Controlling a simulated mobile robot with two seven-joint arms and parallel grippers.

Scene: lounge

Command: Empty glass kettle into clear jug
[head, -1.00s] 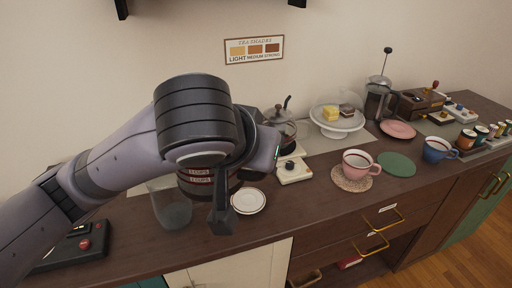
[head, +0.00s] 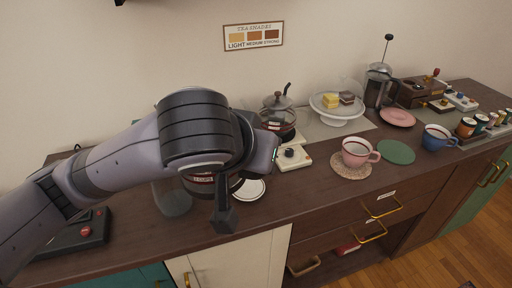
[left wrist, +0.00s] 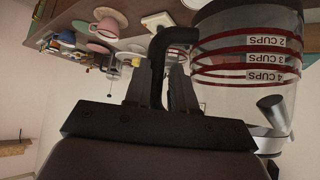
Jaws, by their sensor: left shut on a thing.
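My left gripper (left wrist: 160,90) is shut on the black handle of a glass kettle with red bands and cup labels (left wrist: 240,52). Dark liquid shows inside it, and a metal piece sticks out at its lower end in the left wrist view. In the head view my arm hides most of this kettle (head: 201,180); a labelled band shows below the wrist. The clear jug (head: 172,200) stands on the counter just left of the kettle, partly hidden by my arm. I cannot tell whether the kettle touches it. My right gripper is not in view.
A white saucer (head: 250,189) lies right of the held kettle. Another lidded glass pot (head: 278,120) stands behind, near a white control box (head: 292,157). A pink cup (head: 357,152) and cake stand (head: 340,113) are farther right. A dark device (head: 75,240) sits at left.

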